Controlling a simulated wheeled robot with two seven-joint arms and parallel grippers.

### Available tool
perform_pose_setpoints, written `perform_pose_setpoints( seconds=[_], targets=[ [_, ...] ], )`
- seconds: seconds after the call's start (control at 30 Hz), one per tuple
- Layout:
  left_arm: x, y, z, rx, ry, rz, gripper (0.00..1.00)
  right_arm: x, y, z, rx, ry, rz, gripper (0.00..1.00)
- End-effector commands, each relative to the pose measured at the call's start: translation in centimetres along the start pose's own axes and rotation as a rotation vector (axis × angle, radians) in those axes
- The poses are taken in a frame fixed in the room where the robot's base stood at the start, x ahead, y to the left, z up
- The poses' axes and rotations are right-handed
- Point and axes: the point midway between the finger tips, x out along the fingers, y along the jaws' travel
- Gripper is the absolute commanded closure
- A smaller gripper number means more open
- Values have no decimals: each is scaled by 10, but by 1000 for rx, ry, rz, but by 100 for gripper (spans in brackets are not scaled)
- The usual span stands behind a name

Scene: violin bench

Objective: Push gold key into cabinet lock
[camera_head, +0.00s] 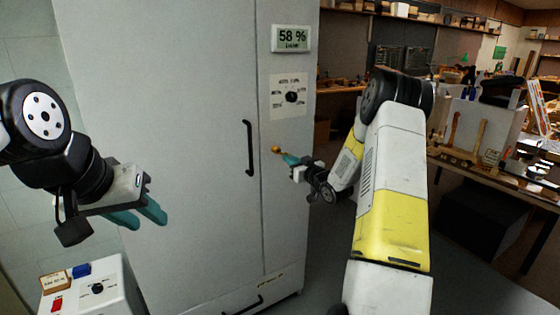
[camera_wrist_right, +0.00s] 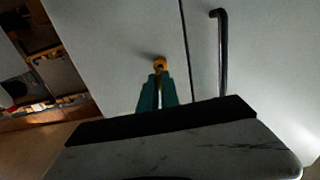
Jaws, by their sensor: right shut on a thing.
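The tall grey cabinet (camera_head: 180,130) stands in front of me. My right gripper (camera_head: 290,160) is shut on the gold key (camera_head: 276,149), close to the cabinet's narrow right-hand door section. In the right wrist view the gold key (camera_wrist_right: 160,64) sticks out past the teal fingertips (camera_wrist_right: 158,88) toward the grey door. I cannot tell whether its tip touches the door or is in a lock. The lock itself is not distinguishable; the key and fingers cover that spot. My left gripper (camera_head: 142,216) is empty, its teal fingers apart, in front of the cabinet's left side.
A black vertical handle (camera_head: 249,148) is left of the key, beside the door seam. A display reading 58 % (camera_head: 291,38) and a dial panel (camera_head: 291,97) are above. A white box with a dial (camera_head: 95,288) stands lower left. A workbench (camera_head: 490,170) is at right.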

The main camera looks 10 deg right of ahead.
Motion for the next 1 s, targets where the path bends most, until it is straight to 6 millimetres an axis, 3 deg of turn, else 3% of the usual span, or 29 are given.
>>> perform_pose_setpoints(
  seconds=[1.0],
  targets=[
    [0,0,0,0,0,0,64,19,0,0,1,0,0,100]
  ],
)
